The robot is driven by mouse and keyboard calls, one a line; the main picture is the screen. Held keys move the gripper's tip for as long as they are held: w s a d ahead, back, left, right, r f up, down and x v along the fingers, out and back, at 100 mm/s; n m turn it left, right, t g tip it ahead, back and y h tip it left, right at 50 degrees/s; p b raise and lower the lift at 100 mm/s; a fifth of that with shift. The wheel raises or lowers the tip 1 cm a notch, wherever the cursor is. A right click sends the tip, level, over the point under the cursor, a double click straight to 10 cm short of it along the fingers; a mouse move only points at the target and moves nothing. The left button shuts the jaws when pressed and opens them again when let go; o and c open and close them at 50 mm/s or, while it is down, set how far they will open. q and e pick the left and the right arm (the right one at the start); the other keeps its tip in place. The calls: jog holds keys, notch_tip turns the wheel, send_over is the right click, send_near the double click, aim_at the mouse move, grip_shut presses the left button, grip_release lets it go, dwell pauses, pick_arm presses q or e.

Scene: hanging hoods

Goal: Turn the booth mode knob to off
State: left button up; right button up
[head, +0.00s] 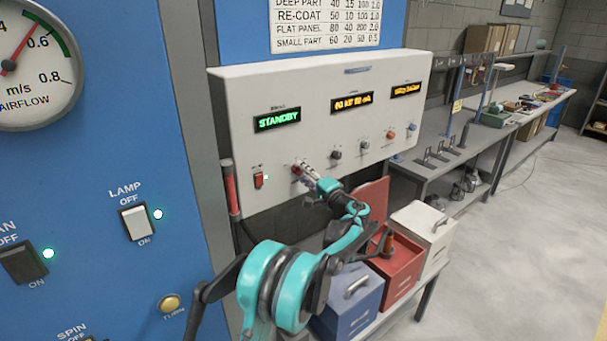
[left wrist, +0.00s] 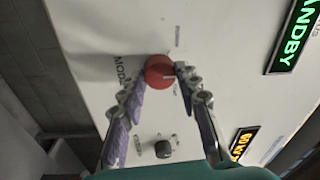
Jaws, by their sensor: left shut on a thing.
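The red mode knob (left wrist: 158,72) is on the front of the pale control box (head: 240,100), beside a MODE label, with a light pointer line on its face. In the head view the knob (head: 296,170) is partly covered by my fingers. My left gripper (head: 304,171) is shut on the knob, and in the left wrist view one finger lies on each side of it. The green display (head: 278,119) above it reads STANDBY. My right gripper is not in view.
A red rocker switch (head: 259,180) sits left of the knob, and a dark knob (head: 336,155) sits right of it. Blue (head: 350,305), red (head: 400,262) and white (head: 428,228) boxes stand below. The blue panel (head: 90,165) with the LAMP switch is at left.

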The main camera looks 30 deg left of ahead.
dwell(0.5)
pick_arm(q)
jog(key=o, duration=1.2)
jog(key=v, duration=1.2)
jog(key=s+d+f+n+g+h+b, duration=0.1)
jog(key=s+f+h, duration=0.3)
jog(key=s, duration=0.4)
jog(key=s+d+f+g+h+b, duration=0.1)
jog(key=s+f+h, duration=0.25)
jog(key=s, duration=0.45)
jog(key=s+d+f+n+h, duration=0.1)
jog(key=s+d+f+h, duration=0.3)
jog(key=s+d, duration=0.3)
jog(key=s+d+f+n+t+h+b, duration=0.1)
jog(key=s+d+f+h, duration=0.4)
jog(key=s, duration=0.5)
jog(key=shift+s+d+f, duration=0.15)
jog(key=shift+d+f, duration=0.4)
jog(key=shift+d, duration=0.6)
